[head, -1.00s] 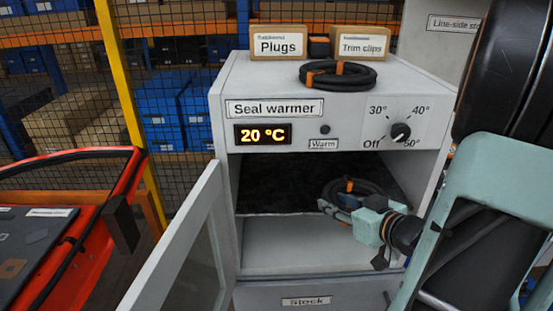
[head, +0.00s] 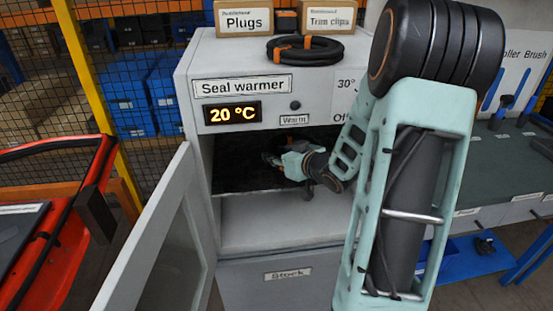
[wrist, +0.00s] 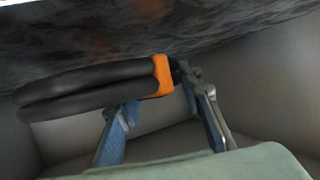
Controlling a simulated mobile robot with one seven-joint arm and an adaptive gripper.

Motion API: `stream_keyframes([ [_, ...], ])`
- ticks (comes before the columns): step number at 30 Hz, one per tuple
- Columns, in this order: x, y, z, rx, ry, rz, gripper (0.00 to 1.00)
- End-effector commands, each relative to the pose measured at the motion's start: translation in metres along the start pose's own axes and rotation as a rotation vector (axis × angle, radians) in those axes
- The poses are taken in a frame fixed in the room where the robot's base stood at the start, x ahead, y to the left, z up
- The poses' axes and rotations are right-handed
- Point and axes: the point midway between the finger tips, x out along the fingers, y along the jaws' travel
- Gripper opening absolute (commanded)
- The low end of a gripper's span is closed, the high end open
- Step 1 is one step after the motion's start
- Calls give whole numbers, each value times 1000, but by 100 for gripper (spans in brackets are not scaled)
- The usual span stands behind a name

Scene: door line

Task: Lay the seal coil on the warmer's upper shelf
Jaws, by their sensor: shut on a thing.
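The seal warmer (head: 240,62) stands with its door (head: 165,235) swung open to the left. Its upper shelf (head: 235,178) is a dark mottled surface inside the opening. My gripper (head: 280,158) reaches into the opening at shelf level, partly shaded. In the wrist view my gripper (wrist: 160,92) is shut on a black seal coil (wrist: 80,88) with an orange band, held near the band. The dark surface fills the top of that view close to the coil; I cannot tell whether they touch. In the head view the coil is mostly hidden behind the gripper.
Another black coil (head: 305,50) with orange bands lies on the warmer's top, before the Plugs box (head: 243,20) and Trim clips box (head: 328,18). A red cart (head: 75,200) stands left. A dark-topped bench (head: 500,160) stands right.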

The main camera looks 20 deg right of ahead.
Motion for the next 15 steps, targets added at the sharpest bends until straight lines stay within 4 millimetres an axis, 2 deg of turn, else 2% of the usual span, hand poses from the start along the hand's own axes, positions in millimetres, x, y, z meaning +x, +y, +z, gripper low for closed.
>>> stream_keyframes([
  [3,5,1,10,-1,6,0,0],
  [11,6,1,12,-3,7,1,0],
  [12,6,1,14,-1,4,1,37],
  [15,6,1,14,-1,4,1,48],
])
